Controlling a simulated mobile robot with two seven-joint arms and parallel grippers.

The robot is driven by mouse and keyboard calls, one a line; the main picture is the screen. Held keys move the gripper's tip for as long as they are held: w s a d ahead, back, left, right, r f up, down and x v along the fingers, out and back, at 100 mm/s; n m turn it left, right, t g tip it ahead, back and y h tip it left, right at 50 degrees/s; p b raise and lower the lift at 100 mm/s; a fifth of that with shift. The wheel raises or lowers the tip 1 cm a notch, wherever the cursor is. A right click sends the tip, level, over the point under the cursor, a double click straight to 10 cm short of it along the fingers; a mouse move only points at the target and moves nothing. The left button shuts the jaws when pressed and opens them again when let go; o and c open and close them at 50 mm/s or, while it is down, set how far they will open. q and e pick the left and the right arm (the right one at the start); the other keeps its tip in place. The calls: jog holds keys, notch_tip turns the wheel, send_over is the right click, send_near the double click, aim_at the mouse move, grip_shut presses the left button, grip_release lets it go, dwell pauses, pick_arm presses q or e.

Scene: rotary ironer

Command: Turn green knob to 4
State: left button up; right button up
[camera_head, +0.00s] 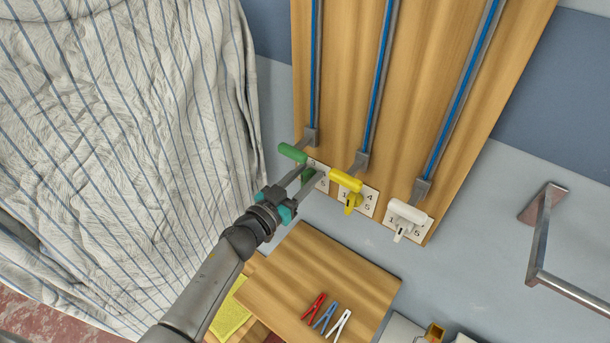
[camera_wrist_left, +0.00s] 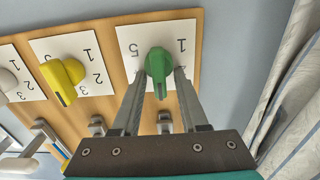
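The green knob (camera_wrist_left: 160,65) sits on a white numbered dial card (camera_wrist_left: 127,68) in the left wrist view, its pointer toward the bottom of that picture. A 5 shows left of it and a 1 right of it; the fingers cover the other digits. My left gripper (camera_wrist_left: 160,85) has one finger on each side of the knob, apart, with a gap around the narrow pointer. In the head view the left gripper (camera_head: 302,184) reaches the green knob (camera_head: 308,177), which is partly hidden behind the fingers and below a green handle (camera_head: 293,153). My right gripper is out of view.
A yellow knob (camera_head: 353,203) and a white knob (camera_head: 401,231) stand to the right, below yellow (camera_head: 345,180) and white (camera_head: 407,211) handles. A wooden shelf (camera_head: 300,260) with several clothes pegs lies below. Striped cloth (camera_head: 130,130) hangs left; a metal bar (camera_head: 543,240) is right.

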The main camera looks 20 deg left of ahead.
pick_arm(q)
grip_shut()
jog(key=shift+s+f+m, duration=0.1)
jog(key=shift+m, duration=0.4)
jog(key=m, duration=0.3)
jog(key=m+b, duration=0.1)
jog(key=m, duration=0.3)
jog(key=d+f+m+b, duration=0.1)
jog(key=m, duration=0.2)
jog(key=shift+s+d+m, duration=0.1)
jog(key=shift+s+m, duration=0.1)
jog(key=shift+m, duration=0.1)
dwell(0.6)
jog(key=shift+o, duration=0.6)
grip_release()
jog(key=shift+r, duration=0.1)
jog(key=shift+s, duration=0.1)
